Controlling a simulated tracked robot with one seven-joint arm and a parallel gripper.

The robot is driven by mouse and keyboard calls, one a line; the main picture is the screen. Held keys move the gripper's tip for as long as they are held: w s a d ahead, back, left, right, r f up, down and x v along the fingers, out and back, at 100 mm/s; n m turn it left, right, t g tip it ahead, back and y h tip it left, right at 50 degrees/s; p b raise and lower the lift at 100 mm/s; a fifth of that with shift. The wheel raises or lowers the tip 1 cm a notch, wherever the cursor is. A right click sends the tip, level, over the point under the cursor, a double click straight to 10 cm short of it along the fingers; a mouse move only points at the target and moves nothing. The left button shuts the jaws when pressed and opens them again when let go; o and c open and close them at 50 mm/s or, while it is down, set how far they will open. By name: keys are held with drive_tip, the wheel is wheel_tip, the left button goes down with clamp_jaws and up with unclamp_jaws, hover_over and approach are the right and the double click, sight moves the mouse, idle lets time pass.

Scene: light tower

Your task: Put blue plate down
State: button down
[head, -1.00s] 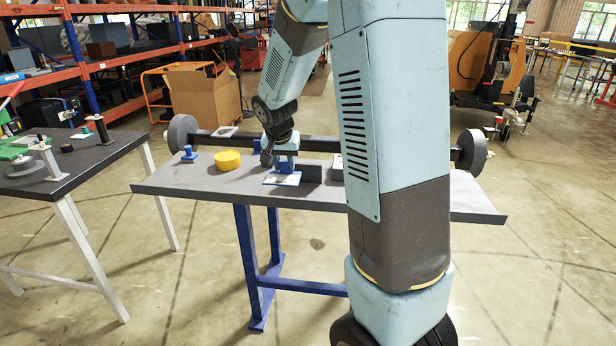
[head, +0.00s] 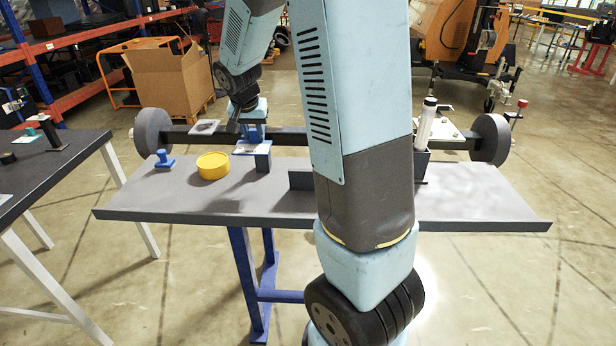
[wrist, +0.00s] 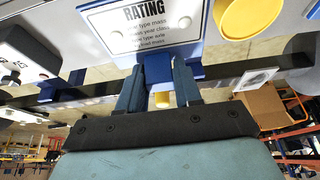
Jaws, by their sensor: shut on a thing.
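The blue plate (head: 243,151) carries a white label. In the wrist view the label (wrist: 140,25) reads "RATING", with a blue edge (wrist: 207,50) showing beside it. My gripper (head: 240,128) is at the far side of the plate, near the back edge of the grey table (head: 130,205). In the wrist view my gripper (wrist: 157,80) is shut on the blue part behind the label. I cannot tell whether the plate touches anything beneath it.
A yellow round piece (head: 213,166) and a small blue knob (head: 164,160) stand on the table's left. A dark bar (head: 290,138) with a round grey disc (head: 153,132) runs along the back. A white tube (head: 426,122) stands at right. The front strip is clear.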

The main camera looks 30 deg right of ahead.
drive_tip(key=shift+d+f, duration=0.15)
drive_tip(key=shift+d, duration=0.25)
drive_tip(key=s+d+f, duration=0.1)
drive_tip(key=d+f, duration=0.2)
drive_tip(key=d, duration=0.5)
hover_over(301, 167)
drive_tip(key=a, duration=0.2)
drive_tip(key=f, duration=0.3)
drive_tip(key=s+f, duration=0.1)
drive_tip(key=f, duration=0.1)
drive_tip(key=shift+s+d+f, duration=0.1)
drive_tip(key=shift+d+f, duration=0.5)
drive_tip(key=shift+f, duration=1.7)
drive_tip(key=shift+f, duration=0.1)
drive_tip(key=c, duration=0.8)
unclamp_jaws()
